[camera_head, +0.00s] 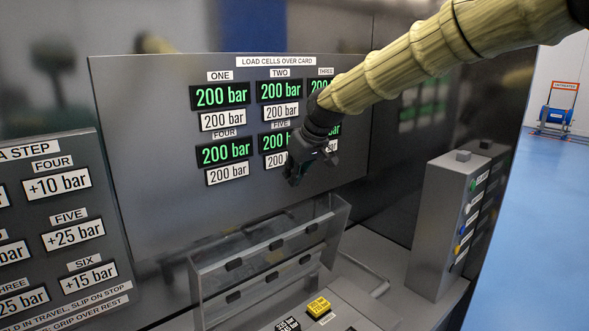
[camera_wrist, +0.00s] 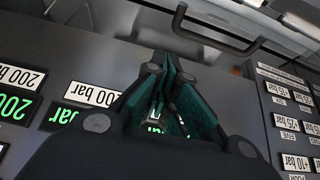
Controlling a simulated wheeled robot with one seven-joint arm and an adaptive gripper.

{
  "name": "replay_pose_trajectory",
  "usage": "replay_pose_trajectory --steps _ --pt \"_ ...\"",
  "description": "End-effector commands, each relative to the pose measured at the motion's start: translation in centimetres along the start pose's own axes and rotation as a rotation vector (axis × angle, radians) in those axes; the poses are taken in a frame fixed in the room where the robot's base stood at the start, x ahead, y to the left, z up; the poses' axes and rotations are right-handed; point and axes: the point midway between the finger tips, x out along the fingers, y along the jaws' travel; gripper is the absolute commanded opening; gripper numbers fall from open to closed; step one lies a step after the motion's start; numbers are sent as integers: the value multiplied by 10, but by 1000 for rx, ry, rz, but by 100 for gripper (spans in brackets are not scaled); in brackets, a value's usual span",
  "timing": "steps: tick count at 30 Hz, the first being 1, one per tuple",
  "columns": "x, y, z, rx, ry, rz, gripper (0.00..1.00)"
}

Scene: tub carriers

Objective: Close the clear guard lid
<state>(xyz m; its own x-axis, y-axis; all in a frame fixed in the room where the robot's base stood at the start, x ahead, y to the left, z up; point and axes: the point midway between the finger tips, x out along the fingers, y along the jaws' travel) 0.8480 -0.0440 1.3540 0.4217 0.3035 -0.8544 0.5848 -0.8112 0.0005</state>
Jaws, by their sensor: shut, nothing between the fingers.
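The clear guard lid (camera_head: 212,283) is a see-through, box-like cover with small dark pieces along it. In the head view it appears to stand raised behind a yellow key (camera_head: 319,306) and a black key (camera_head: 287,325), which are uncovered. My gripper (camera_head: 293,180) is shut and empty. It points down in front of the upright panel, above the lid and apart from it. In the wrist view its closed fingers (camera_wrist: 166,62) show close up, with a dark bar handle (camera_wrist: 222,43) beyond them; I cannot tell whether that handle belongs to the lid.
The upright panel (camera_head: 140,150) carries green "200 bar" displays. A step board (camera_head: 70,150) stands at left. A grey box with coloured buttons (camera_head: 450,220) stands at right, near a grey bar handle (camera_head: 368,272). Blue floor (camera_head: 540,220) lies open beyond.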

Motion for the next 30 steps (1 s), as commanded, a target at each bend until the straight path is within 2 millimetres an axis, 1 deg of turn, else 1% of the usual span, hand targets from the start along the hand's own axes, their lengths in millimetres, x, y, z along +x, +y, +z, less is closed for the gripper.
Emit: replay_pose_trajectory --steps 6,15,16,21,25,30 --pt "31 -1 -2 0 -2 -2 0" --pt "66 -3 -2 -3 -1 -3 0" --pt "60 -2 2 -3 0 -2 0" --pt "54 -3 20 -3 -2 -3 0" --pt "52 -3 29 -4 0 -3 0" --pt "51 -3 35 -3 1 -2 0"
